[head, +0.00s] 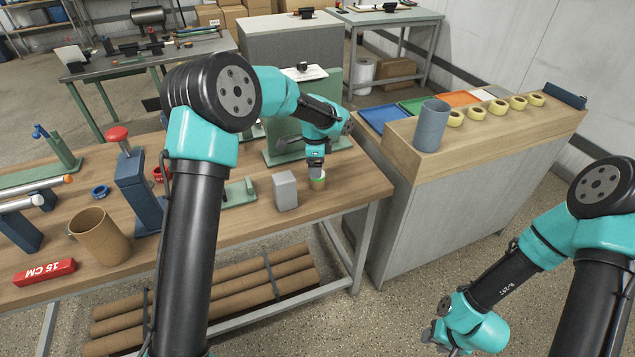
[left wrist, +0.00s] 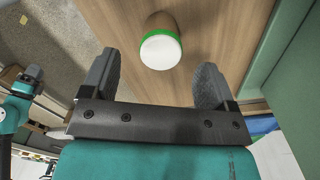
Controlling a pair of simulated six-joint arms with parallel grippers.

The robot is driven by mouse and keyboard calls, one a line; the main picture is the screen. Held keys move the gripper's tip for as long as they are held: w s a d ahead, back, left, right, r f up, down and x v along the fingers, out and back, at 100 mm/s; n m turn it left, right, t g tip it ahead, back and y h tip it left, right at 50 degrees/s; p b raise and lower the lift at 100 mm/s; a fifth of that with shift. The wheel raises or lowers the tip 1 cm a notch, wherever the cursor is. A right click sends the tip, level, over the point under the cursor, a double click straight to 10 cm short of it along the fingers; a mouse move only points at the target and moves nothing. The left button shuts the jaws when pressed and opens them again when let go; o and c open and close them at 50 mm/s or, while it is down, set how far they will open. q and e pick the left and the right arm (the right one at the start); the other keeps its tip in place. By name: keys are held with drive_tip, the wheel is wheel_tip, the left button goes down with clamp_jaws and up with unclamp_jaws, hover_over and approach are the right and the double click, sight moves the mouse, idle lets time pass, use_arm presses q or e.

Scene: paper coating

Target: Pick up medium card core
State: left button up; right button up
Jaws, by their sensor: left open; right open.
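A small brown card core (head: 318,184) with a green band stands upright near the right end of the wooden workbench. In the left wrist view this core (left wrist: 160,45) shows a white top and green rim, just ahead of and between the fingers. My left gripper (head: 316,167) is open right above it; whether the fingers touch it cannot be told. A larger brown card tube (head: 100,238) stands at the bench's left. Which one is the medium core is not marked. My right gripper (head: 447,338) is open and empty at the lower right, away from the bench.
A grey block (head: 285,190) stands just left of the small core. A blue-grey cylinder (head: 431,126) and yellow rolls (head: 495,108) stand on the side cabinet.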

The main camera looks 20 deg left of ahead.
sight(317, 181)
use_arm(q)
drive_tip(key=shift+f, duration=1.2)
drive_tip(key=shift+f, duration=0.1)
drive_tip(key=shift+w+d+f, duration=0.1)
drive_tip(key=shift+d+f, duration=0.05)
drive_tip(key=shift+f, duration=1.15)
drive_tip(key=shift+w+d+f, duration=0.1)
drive_tip(key=shift+d+f, duration=0.05)
drive_tip(key=shift+f, duration=1.1)
drive_tip(key=shift+c, duration=0.3)
drive_tip(key=c, duration=0.9)
